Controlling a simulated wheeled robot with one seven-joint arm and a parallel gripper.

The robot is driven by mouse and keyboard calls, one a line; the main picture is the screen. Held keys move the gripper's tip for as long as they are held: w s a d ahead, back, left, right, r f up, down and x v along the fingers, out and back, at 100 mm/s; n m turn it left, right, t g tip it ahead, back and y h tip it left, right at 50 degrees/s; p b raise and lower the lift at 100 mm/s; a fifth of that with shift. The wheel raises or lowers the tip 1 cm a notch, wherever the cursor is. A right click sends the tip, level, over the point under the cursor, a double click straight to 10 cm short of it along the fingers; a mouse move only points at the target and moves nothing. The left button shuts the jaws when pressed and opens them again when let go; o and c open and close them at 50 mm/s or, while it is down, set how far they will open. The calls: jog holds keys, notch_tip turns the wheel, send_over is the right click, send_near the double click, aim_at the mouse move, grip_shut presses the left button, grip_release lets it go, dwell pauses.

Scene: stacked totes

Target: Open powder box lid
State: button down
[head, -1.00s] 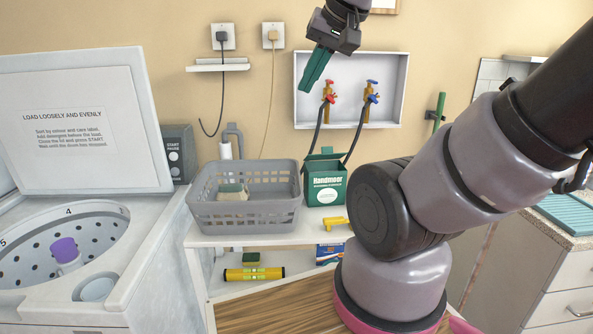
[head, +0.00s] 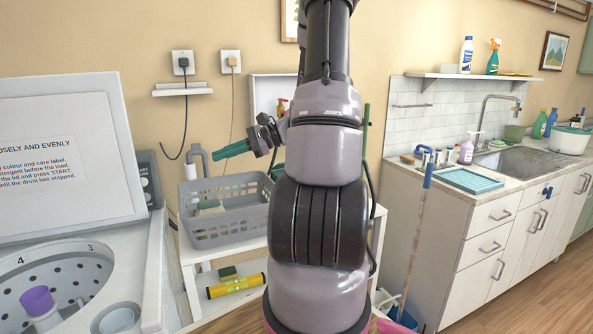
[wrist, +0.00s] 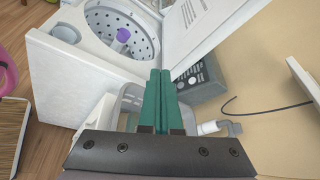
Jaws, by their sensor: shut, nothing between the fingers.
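The green powder box (head: 277,171) stands on the white shelf unit just right of the grey basket. My arm hides nearly all of it now; only a green sliver shows, and its lid cannot be made out. My gripper (head: 216,155) has teal fingers, pointing left above the basket, left of the box and apart from it. In the wrist view my gripper (wrist: 160,72) has its fingers pressed together with nothing between them. The box is not seen in the wrist view.
A yellow tube (head: 236,286) lies on the lower shelf. A sink counter (head: 490,195) is at the right.

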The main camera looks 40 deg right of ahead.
jog(key=d+f+m+t+h, duration=0.5)
jog(key=d+f+m, duration=0.15)
jog(key=d, duration=0.35)
jog(key=d+f+m+t+h, duration=0.5)
jog(key=d+m, duration=0.3)
jog(key=d, duration=0.3)
jog(key=d+f+m+t+h, duration=0.45)
jog(key=d+m+h, duration=0.2)
jog(key=d, duration=0.35)
jog(key=f+x, duration=0.1)
jog(key=x, duration=0.9)
jog(key=shift+w+f+g, duration=0.25)
jog(key=shift+w+g, duration=0.05)
jog(key=shift+g, duration=0.15)
jog(key=shift+r+y, duration=0.1)
jog(key=shift+y, duration=0.15)
